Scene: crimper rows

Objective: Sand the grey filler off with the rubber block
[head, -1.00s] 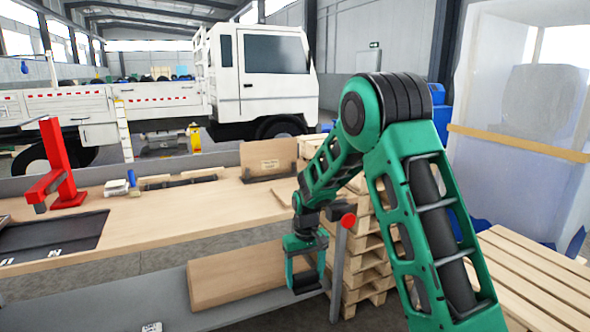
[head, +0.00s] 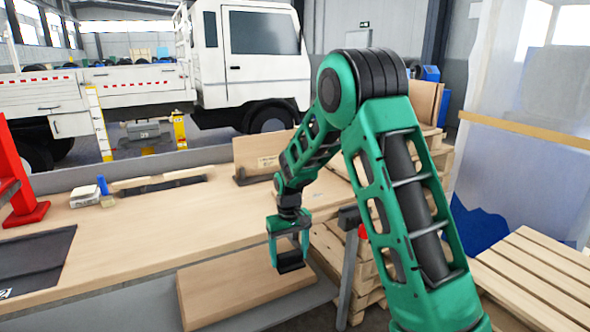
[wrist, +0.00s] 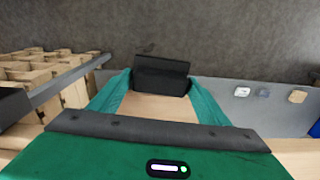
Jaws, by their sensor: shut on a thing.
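My gripper (head: 289,255) is shut on a black block (head: 291,262), which looks like the rubber block. The block also shows between the green fingers in the wrist view (wrist: 162,75). In the head view the block appears over the right end of a light wooden board (head: 235,290) on the lower grey surface. Whether it touches the board I cannot tell. A strip of light wood (wrist: 158,106) shows between my fingers in the wrist view. I cannot make out any grey filler; the block and gripper hide part of the wood.
A long wooden bench top (head: 170,232) runs behind the board, with a dark mat (head: 35,262) and a red stand (head: 25,212) at left. Stacked pallets (head: 330,250) stand close to the right of my gripper. Small items (wrist: 297,96) lie on the grey surface.

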